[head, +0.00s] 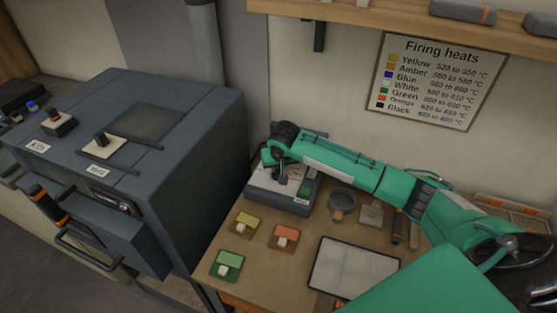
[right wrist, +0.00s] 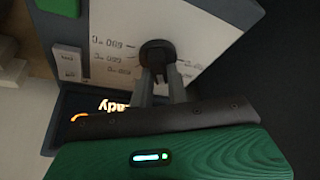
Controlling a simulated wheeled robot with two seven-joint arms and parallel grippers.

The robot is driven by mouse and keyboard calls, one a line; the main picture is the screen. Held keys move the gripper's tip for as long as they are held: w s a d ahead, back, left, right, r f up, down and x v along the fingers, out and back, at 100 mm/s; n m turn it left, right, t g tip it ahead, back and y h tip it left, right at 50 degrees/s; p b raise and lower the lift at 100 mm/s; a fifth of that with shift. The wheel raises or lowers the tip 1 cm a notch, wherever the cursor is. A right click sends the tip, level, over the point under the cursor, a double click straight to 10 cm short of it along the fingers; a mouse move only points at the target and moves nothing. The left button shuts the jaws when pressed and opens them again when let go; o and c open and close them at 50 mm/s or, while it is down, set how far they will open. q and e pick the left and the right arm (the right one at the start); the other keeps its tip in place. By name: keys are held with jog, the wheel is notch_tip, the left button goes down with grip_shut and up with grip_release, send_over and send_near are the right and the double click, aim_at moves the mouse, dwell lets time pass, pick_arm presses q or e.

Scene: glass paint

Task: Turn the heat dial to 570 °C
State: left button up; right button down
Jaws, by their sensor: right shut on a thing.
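The heat dial (right wrist: 157,52) is a dark round knob on a pale panel (right wrist: 205,45) with printed temperature marks around it. The marks look upside down in the right wrist view and are too blurred to read surely. My right gripper (right wrist: 160,75) is shut on the dial. In the head view my right gripper (head: 284,172) reaches down onto the grey control box (head: 280,199) and hides the dial there. The dial's exact setting cannot be told. A lit display (right wrist: 114,106) is partly hidden by my gripper. My left gripper is not in view.
A dark kiln (head: 205,130) stands left of the table. Yellow, orange and green paint pads (head: 229,264) lie in front of the box. A dish (head: 342,201), tools and a white panel (head: 350,268) lie to the right. A firing heats chart (head: 430,80) hangs on the wall.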

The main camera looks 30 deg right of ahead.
jog(key=shift+m, duration=0.3)
jog(key=shift+p, duration=0.3)
jog(key=c, duration=1.4)
grip_release()
jog(key=shift+o, duration=0.2)
jog(key=b+v, duration=0.3)
jog(key=v, duration=1.1)
